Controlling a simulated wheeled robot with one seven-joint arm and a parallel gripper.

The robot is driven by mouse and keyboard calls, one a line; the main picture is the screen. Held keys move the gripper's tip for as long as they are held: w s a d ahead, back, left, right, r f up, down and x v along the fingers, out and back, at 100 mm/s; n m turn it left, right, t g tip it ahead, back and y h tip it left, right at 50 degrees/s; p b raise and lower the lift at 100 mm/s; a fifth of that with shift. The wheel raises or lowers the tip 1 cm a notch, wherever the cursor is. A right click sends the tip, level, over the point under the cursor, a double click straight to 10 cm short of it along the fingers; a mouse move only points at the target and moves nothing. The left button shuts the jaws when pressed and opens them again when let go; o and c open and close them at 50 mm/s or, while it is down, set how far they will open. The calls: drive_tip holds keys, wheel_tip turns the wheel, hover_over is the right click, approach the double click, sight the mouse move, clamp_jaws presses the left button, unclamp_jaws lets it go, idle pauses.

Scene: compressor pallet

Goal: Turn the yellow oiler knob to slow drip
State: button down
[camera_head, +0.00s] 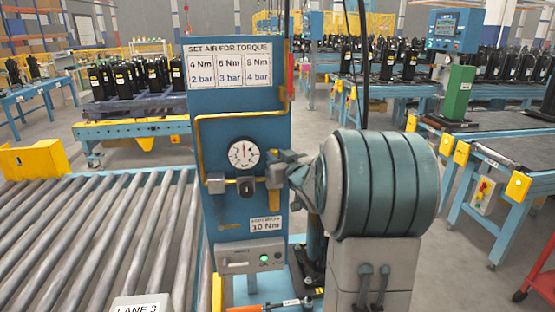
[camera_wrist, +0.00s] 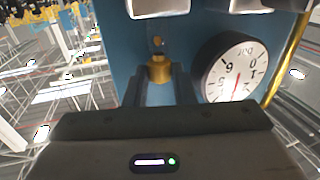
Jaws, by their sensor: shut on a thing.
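The yellow oiler knob (camera_wrist: 160,70) is a small stepped yellow piece in front of the blue panel, between my two dark fingers in the wrist view. My gripper (camera_wrist: 160,88) is shut on it. In the head view my gripper (camera_head: 286,164) reaches in from the right to the yellow oiler part (camera_head: 274,175), right of the round pressure gauge (camera_head: 243,154). My fingers hide part of the oiler there. The gauge also shows in the wrist view (camera_wrist: 235,68), turned over, with a red needle. The knob's setting cannot be read.
The blue panel (camera_head: 225,120) carries a torque chart (camera_head: 228,68), a yellow pipe (camera_head: 200,130) and a dark regulator knob (camera_head: 245,187). A roller conveyor (camera_head: 90,230) lies at left.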

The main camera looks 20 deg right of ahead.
drive_tip(key=c, duration=2.2)
unclamp_jaws()
drive_tip(key=shift+a+f+m+h+b, duration=0.15)
drive_tip(key=shift+m+h+b, duration=0.45)
drive_tip(key=shift+b, duration=0.6)
drive_tip(key=shift+r+h, duration=0.2)
drive_tip(key=shift+h, duration=0.1)
drive_tip(key=c, duration=1.2)
unclamp_jaws()
drive_tip(key=s+a+b, duration=0.1)
drive_tip(key=s, duration=1.2)
drive_tip(key=shift+s+a, duration=0.35)
drive_tip(key=shift+a, duration=0.05)
